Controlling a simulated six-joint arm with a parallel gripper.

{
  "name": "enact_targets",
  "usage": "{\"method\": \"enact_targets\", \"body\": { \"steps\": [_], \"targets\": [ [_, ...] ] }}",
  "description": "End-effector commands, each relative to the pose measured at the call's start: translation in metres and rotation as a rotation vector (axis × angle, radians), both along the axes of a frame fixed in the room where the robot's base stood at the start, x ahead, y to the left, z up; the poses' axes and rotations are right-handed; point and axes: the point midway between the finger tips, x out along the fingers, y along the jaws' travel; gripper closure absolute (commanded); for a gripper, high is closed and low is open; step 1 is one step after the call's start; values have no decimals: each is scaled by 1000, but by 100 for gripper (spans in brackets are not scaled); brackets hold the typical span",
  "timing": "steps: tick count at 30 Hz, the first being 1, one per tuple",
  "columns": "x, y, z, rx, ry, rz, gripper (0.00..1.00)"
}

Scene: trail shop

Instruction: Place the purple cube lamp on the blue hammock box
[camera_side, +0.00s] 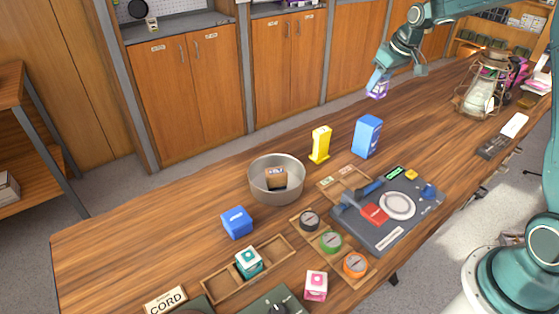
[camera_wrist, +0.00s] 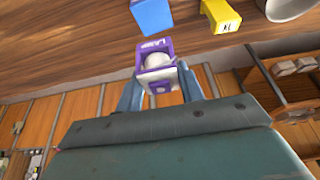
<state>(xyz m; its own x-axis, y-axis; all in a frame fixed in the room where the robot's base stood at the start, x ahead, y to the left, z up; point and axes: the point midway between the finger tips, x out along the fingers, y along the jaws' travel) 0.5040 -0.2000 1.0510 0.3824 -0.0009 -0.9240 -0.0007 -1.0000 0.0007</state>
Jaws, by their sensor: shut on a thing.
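My gripper (camera_side: 381,82) is shut on the purple and white cube lamp (camera_side: 376,90) and holds it up in the air, near the table's far edge. In the wrist view the lamp (camera_wrist: 155,74) sits between the two blue fingers (camera_wrist: 160,92), with a "LAMP" label on its purple top edge. A tall blue box (camera_side: 367,137) stands upright on the table, below and nearer than the lamp; it also shows in the wrist view (camera_wrist: 152,14). A smaller blue box (camera_side: 237,223) lies farther left. I cannot read which one is the hammock box. The lamp touches neither.
A yellow box (camera_side: 320,145) stands left of the tall blue box. A metal bowl (camera_side: 276,180) holds a brown block. A grey board (camera_side: 388,212) with tools and wooden trays (camera_side: 222,284) lie in front. A lantern (camera_side: 484,86) stands at right. The far-left tabletop is clear.

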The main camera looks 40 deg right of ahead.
Motion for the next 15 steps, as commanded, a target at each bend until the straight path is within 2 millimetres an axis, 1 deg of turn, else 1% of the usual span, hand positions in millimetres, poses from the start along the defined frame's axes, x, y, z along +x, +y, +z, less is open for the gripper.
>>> {"method": "enact_targets", "body": {
  "steps": [1,6,9,15],
  "targets": [
    [0,0,-10,2,4,0,86],
    [0,0,-31,0,2,0,86],
    [0,0,-35,-1,-1,0,86],
    [0,0,-37,-1,-1,0,86]
  ]
}}
